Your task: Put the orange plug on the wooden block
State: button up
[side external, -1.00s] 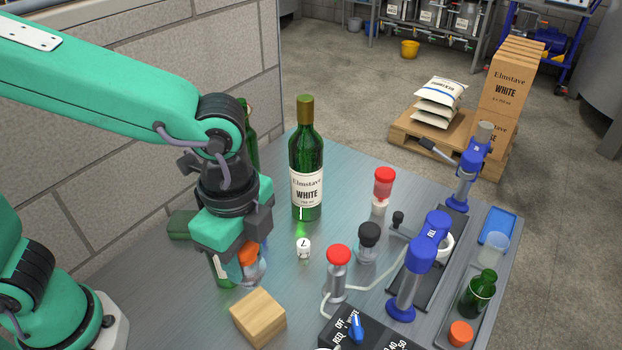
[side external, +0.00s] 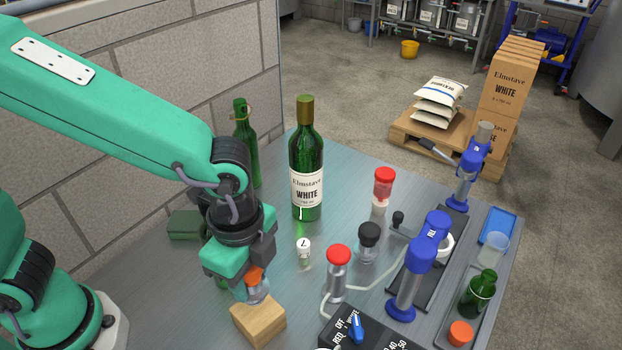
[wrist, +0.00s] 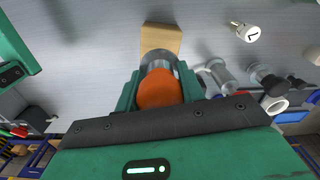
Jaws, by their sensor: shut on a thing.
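The orange plug (side external: 255,275) has an orange top and a clear, glassy lower body. My gripper (side external: 246,280) is shut on it and holds it upright, or nearly so. In the wrist view its orange top (wrist: 160,90) sits between my fingers. The pale wooden block (side external: 258,320) lies on the bench directly below and in front of the plug, and it also shows beyond the plug in the wrist view (wrist: 161,36). The plug's lower end overlaps the block's back edge in the side view. I cannot tell whether they touch.
A green wine bottle (side external: 306,170), a small white-topped vial (side external: 303,252), red-capped jars (side external: 338,275) (side external: 384,190) and a black-capped jar (side external: 368,242) stand right of my gripper. A black control box (side external: 365,335) is right of the block. Another green bottle (side external: 246,140) stands behind.

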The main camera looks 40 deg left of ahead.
aim_at(252, 288)
jog(key=shift+f, duration=1.85)
jog(key=shift+f, duration=0.1)
jog(key=o, duration=1)
jog(key=shift+o, duration=0.2)
notch_tip(252, 288, up, 12)
jog(key=shift+r, duration=0.15)
